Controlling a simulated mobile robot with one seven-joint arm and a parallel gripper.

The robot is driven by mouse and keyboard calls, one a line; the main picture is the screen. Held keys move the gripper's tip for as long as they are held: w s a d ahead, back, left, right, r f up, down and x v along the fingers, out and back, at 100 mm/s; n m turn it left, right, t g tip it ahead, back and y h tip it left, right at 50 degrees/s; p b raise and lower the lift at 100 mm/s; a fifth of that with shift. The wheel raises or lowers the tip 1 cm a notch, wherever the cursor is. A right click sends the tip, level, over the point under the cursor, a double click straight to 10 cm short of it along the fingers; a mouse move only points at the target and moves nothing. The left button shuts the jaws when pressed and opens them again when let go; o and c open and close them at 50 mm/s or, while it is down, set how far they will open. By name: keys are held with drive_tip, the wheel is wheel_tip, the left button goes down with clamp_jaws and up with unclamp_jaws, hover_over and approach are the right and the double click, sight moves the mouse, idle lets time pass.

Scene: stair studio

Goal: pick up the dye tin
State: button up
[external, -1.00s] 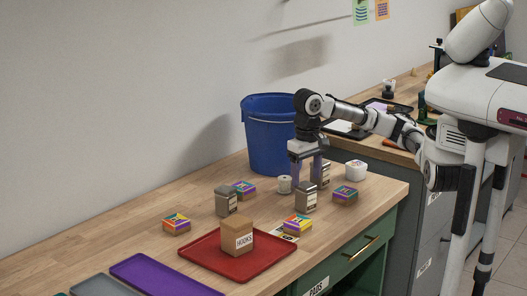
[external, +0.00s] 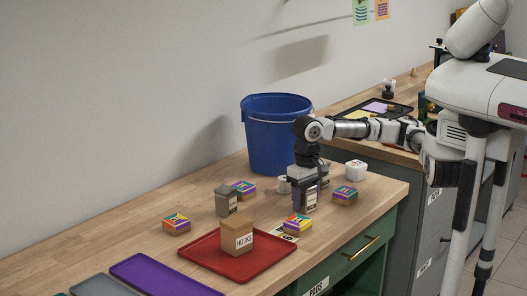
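Several grey tins with pale labels stand on the wooden counter; the print is too small to tell which is the dye tin. One tin (external: 309,201) is under my gripper (external: 308,192), which points down with its fingers around the tin's upper part. I cannot tell whether the fingers press on it. The tin stands upright on the counter. A second grey tin (external: 226,202) stands to the left, clear of my gripper. Another tin (external: 325,178) is mostly hidden behind my gripper.
Colourful boxes (external: 345,194) stand close by, one (external: 297,226) in front. A white spool (external: 284,185), a white container (external: 355,170) and a blue bucket (external: 272,140) are behind. A red tray (external: 200,250) holds a HOOKS box (external: 237,238). The counter's front left holds a purple tray (external: 160,277).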

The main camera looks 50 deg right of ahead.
drive_tip(key=c, duration=0.9)
drive_tip(key=shift+o, duration=0.2)
drive_tip(key=shift+r, duration=0.1)
